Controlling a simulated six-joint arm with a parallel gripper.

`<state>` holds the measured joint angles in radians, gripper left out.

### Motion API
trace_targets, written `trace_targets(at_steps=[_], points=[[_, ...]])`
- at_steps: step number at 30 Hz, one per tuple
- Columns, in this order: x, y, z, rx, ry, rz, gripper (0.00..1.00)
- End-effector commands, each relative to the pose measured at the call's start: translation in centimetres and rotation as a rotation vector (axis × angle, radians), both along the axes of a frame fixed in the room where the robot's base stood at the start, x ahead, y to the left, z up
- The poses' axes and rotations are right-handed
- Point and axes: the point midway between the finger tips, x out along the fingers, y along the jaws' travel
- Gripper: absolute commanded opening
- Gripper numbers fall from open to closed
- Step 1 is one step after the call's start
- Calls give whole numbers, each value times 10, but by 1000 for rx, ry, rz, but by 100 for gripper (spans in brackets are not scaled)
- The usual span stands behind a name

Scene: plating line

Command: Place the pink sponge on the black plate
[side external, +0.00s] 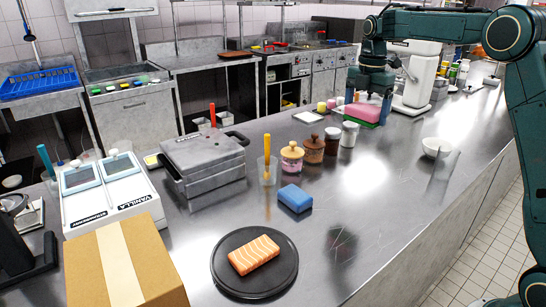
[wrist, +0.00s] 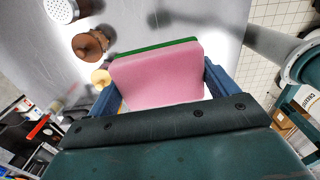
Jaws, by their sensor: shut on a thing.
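The pink sponge (side external: 362,112) has a green layer along its underside. My gripper (side external: 368,107) is shut on it, with one blue finger at each end, at the back of the counter. In the wrist view the pink sponge (wrist: 158,76) fills the space between the fingers of my gripper (wrist: 160,88). I cannot tell how far it is above the counter. The round black plate (side external: 286,277) lies flat at the front of the counter, far from my gripper. A piece of salmon (side external: 253,254) lies on the plate.
A blue sponge (side external: 295,198) lies behind the plate. Several jars (side external: 313,149) and a cup with an orange-handled tool (side external: 267,170) stand between plate and gripper. A grill press (side external: 205,158) and cardboard box (side external: 125,265) are at left. A white bowl (side external: 436,147) stands right; the counter's right-middle is clear.

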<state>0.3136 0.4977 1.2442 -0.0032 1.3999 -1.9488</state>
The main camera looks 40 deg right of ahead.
Motion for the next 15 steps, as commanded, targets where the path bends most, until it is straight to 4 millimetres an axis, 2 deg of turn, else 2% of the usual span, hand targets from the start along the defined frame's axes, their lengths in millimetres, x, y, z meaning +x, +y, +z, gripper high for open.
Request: trace_targets(at_steps=[1, 6, 15], points=[[5, 19, 2, 0, -1, 35, 64], [15, 76, 6, 0, -1, 135, 64], [16, 176, 13, 0, 0, 309, 64]])
